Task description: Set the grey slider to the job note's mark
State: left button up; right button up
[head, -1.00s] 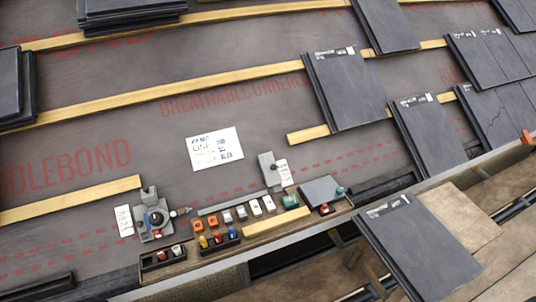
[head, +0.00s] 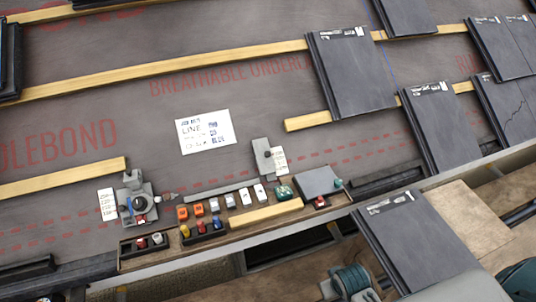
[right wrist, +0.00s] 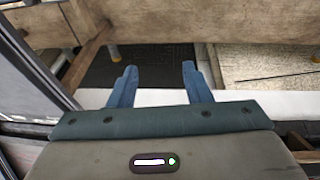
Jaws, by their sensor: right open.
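The white job note (head: 204,131) lies on the dark underlay, with handwritten lines too small to read surely. A grey upright plate with a small dark knob (head: 263,158) stands right of and below it, beside a white label (head: 279,160); it looks like the grey slider, but its scale is unreadable. A grey device with a round dark dial (head: 139,205) and its own label (head: 107,204) stands at the left. My right gripper (right wrist: 157,72) is open and empty in the right wrist view, away from these things. My left gripper is not seen.
A loose dark slate (head: 415,240) lies at the lower right. Slates and battens (head: 170,68) cover the roof above. Underlay around the note is clear.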

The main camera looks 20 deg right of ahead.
jog(key=shift+t+y, duration=0.3)
jog(key=shift+t, duration=0.3)
jog(key=w+a+r, duration=0.1)
jog(key=w+r, duration=0.3)
jog(key=w, duration=0.6)
jog(key=w+a+r+b, duration=0.1)
jog(key=w+r, duration=0.4)
jog(key=w, duration=0.5)
jog(key=w+a+r+b, duration=0.1)
jog(key=w+r, duration=0.3)
jog(key=w, duration=0.6)
jog(key=shift+a+r, duration=0.1)
jog(key=shift+r, duration=0.3)
send_near(268, 153)
jog(key=b+x, duration=0.1)
jog(key=x, duration=0.6)
jog(key=shift+w+f, duration=0.1)
jog(key=shift+f, duration=0.1)
jog(key=shift+w+f, duration=0.15)
jog(key=shift+f, duration=0.25)
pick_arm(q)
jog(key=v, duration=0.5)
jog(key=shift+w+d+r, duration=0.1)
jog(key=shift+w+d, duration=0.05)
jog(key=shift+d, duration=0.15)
